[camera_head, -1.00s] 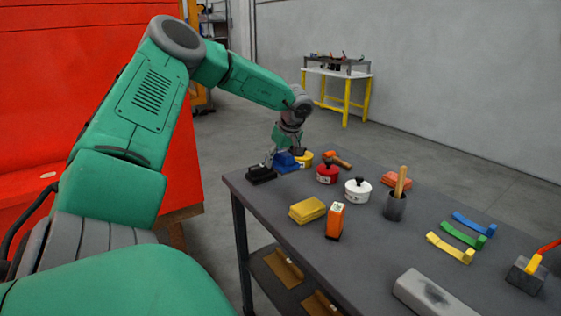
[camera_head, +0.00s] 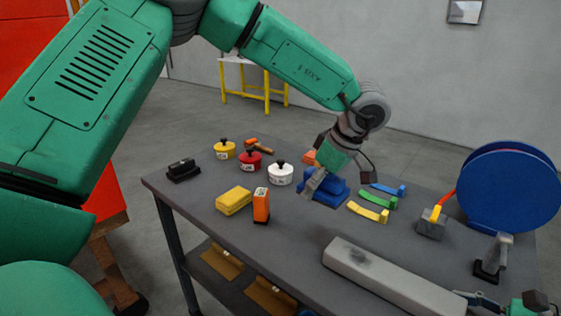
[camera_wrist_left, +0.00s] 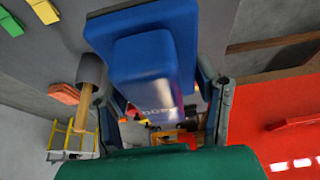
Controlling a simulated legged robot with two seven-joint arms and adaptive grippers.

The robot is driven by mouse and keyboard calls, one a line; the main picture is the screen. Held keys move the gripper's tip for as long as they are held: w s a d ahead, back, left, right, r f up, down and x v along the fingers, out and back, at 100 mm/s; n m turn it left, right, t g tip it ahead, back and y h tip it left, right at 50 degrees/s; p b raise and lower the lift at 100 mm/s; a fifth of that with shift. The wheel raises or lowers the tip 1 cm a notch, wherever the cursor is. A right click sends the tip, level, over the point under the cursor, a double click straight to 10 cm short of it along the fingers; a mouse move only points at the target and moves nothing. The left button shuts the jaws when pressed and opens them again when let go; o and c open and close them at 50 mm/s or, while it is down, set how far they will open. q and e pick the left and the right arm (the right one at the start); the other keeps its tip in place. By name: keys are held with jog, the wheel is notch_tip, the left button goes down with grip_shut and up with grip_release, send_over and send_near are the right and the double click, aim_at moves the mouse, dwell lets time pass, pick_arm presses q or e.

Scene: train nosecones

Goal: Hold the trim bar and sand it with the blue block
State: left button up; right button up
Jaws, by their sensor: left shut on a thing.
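The trim bar (camera_head: 395,284) is a long grey bar lying along the table's front edge, with a dark smudged patch near its left end. My left gripper (camera_head: 318,184) is shut on the blue block (camera_head: 333,193) and carries it behind the bar, apart from it. The blue block (camera_wrist_left: 150,75) also fills the middle of the left wrist view, between the fingers. My right gripper (camera_head: 478,298) shows at the bottom right, by the bar's right end. Whether its fingers close on the bar is unclear.
A yellow block (camera_head: 233,200) and an orange box (camera_head: 261,206) stand left of the bar. Yellow, red and white (camera_head: 281,174) lidded pots stand behind. Coloured strips (camera_head: 368,211) lie right of the block. A blue disc (camera_head: 508,187) stands at the right.

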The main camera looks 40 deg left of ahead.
aim_at(336, 208)
pick_arm(q)
jog(key=d, duration=0.2)
jog(key=s+d, duration=0.1)
jog(key=d, duration=0.1)
jog(key=s+d+f, duration=0.1)
jog(key=d, duration=0.1)
jog(key=shift+s+d, duration=0.15)
jog(key=shift+s, duration=0.1)
jog(key=shift+s+d+f, duration=0.2)
jog(key=shift+d, duration=0.1)
jog(key=shift+f, duration=3.7)
jog(key=shift+w+d+f, duration=0.1)
jog(key=shift+d+f, duration=0.2)
jog(key=shift+d, duration=0.25)
jog(key=shift+c, duration=1)
pick_arm(e)
jog(key=shift+a, duration=0.1)
pick_arm(q)
jog(key=shift+w+d, duration=0.15)
jog(key=shift+d, duration=3.45)
jog(key=shift+d+r, duration=0.15)
jog(key=shift+a, duration=0.65)
jog(key=shift+s+a, duration=0.2)
jog(key=shift+a, duration=3.55)
jog(key=shift+r, duration=4)
